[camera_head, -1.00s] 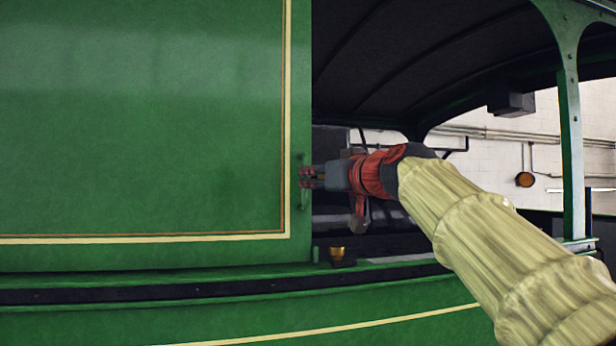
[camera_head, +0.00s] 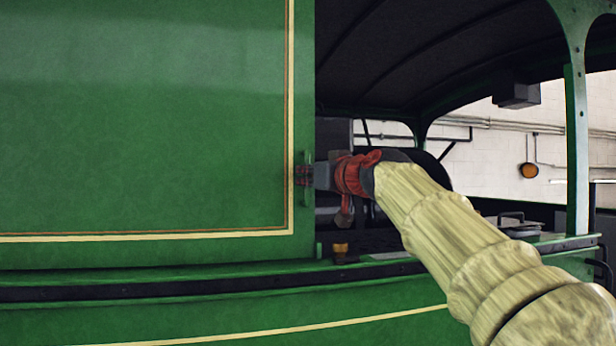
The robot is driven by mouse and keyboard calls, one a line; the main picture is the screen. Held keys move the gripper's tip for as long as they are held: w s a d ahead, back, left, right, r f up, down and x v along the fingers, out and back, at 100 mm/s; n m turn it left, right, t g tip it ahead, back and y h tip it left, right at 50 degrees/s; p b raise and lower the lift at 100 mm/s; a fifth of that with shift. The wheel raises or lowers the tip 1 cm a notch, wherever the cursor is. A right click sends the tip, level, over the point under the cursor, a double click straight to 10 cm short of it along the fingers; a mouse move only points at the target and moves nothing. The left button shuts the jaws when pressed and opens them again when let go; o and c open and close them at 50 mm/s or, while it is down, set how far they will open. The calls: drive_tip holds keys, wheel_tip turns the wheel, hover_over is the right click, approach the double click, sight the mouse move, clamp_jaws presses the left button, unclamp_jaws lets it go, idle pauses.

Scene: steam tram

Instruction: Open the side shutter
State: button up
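The side shutter (camera_head: 150,120) is a large green panel with cream and brown lining, filling the left half of the view. A small green upright handle (camera_head: 307,190) sits near its right edge, low down. The dark opening of the cab shows to the right of the panel's edge.
A dark ledge (camera_head: 200,289) runs below the shutter. A small brass cup-like fitting (camera_head: 340,250) stands on the sill just right of the shutter's edge. A green post (camera_head: 577,150) stands at the right, under a dark roof (camera_head: 420,50).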

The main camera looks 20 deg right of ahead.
clamp_jaws()
idle(0.4)
